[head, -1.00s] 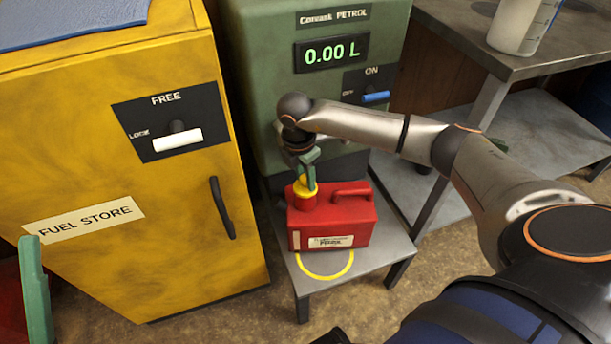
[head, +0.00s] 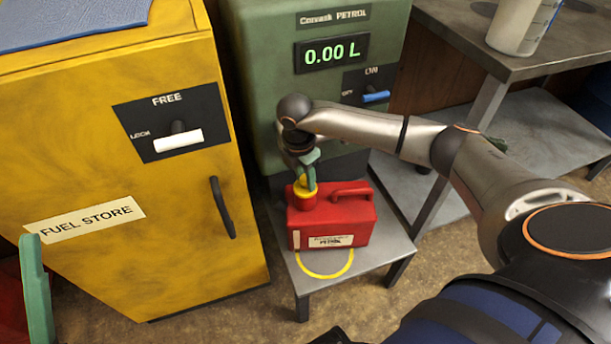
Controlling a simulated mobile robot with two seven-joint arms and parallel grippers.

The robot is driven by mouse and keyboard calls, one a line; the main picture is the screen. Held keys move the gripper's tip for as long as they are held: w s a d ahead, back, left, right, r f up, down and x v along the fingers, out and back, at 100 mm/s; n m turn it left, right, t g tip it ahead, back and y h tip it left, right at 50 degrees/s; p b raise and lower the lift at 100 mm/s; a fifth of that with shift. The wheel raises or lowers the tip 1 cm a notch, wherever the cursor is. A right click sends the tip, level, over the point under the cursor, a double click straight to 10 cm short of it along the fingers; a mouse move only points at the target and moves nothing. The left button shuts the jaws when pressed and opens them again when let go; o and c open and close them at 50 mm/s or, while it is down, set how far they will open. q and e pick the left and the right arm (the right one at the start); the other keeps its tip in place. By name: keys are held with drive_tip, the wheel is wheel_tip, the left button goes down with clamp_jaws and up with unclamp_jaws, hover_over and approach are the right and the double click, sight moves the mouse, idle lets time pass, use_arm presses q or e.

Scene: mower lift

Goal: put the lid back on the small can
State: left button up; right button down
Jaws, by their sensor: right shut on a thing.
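The small can (head: 345,222) is red, with a handle on top and a white petrol label, and stands upright on a small metal stand. Its neck is at its left end. The yellow lid (head: 304,188) is at the neck, and my right gripper (head: 307,180) is shut on it from above. The green fingers partly hide the lid, so I cannot tell if it is fully seated. A green finger-like part (head: 36,290) at the lower left edge looks like my left gripper; its jaws are cut off by the frame.
The metal stand (head: 378,258) has a yellow ring (head: 325,265) at its front. A green petrol dispenser (head: 270,90) reading 0.00 L stands behind. A yellow fuel store cabinet (head: 100,270) is on the left. A workbench (head: 460,30) with a translucent jug (head: 515,28) is on the right.

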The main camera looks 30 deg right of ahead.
idle(0.3)
unclamp_jaws()
idle(0.6)
